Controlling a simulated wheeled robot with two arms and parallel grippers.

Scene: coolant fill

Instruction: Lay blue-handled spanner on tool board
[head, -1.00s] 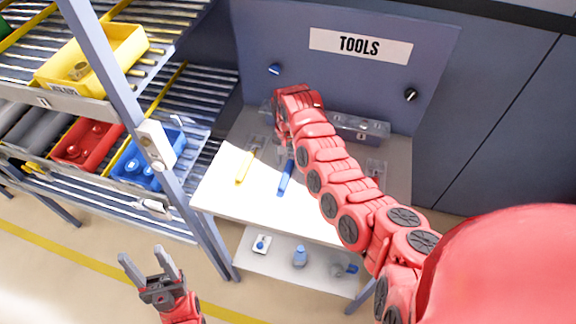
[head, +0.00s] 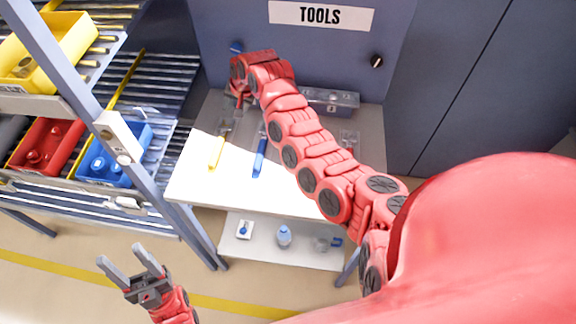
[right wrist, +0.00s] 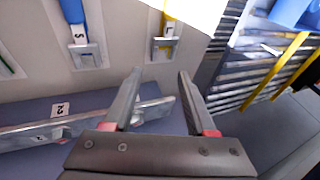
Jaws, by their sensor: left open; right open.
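The blue-handled spanner (head: 260,158) lies on the bench top below the TOOLS panel (head: 300,50). In the right wrist view its blue handle (right wrist: 73,12) runs to a metal head at a bracket, left of my fingers. A yellow-handled spanner (head: 216,152) lies to its left in the head view, and it also shows in the right wrist view (right wrist: 169,12). My right gripper (right wrist: 160,72) is open and empty, over the back of the bench; my arm partly hides it in the head view. My left gripper (head: 130,262) is open and empty, low in front of the rack.
A grey bar-like box (head: 330,100) stands at the back of the bench; the right wrist view shows it near my fingers. A rack with yellow (head: 50,60), red (head: 47,145) and blue bins (head: 115,155) is at left. A lower shelf (head: 265,255) holds small items.

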